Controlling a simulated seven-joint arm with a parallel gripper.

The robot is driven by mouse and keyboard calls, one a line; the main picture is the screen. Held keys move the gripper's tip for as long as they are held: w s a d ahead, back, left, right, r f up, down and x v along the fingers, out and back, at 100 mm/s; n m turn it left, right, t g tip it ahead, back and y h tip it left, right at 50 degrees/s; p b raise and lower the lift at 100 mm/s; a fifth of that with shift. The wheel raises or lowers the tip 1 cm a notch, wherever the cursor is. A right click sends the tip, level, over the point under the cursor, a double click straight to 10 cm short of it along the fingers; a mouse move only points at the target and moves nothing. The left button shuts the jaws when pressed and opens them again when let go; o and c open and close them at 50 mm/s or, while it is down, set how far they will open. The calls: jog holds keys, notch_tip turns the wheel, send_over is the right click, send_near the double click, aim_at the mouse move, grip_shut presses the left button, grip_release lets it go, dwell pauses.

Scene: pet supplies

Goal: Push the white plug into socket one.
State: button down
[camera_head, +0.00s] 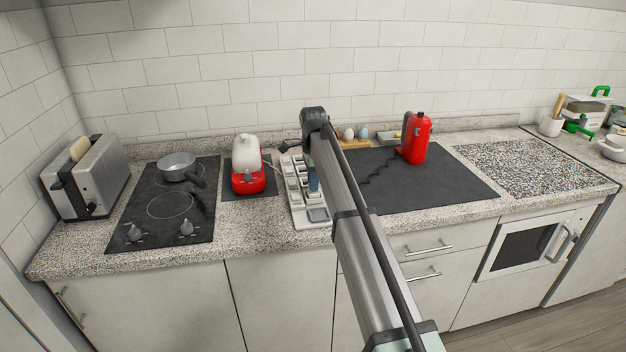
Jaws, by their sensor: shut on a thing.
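A white power strip (314,225) with several sockets lies on the counter left of my arm, running front to back. My gripper (287,148) shows as a small dark shape left of my wrist, over the strip's far end. It is shut on the white plug, which is too small and too covered to make out clearly. A pale cord (274,166) runs toward it from a red and white appliance (247,168). The socket numbers cannot be read, and my arm hides part of the strip's right side.
A black hob (150,215) with a pot (177,166) and a toaster (85,177) are at left. Right of my arm, a red appliance (416,140) with a black cord stands on a dark mat (440,185). A wooden holder with eggs (349,134) is behind.

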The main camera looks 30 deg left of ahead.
jog(key=shift+f, duration=0.55)
jog(key=c, duration=1)
grip_release()
notch_tip(320, 180, up, 14)
jog(key=shift+f, duration=0.1)
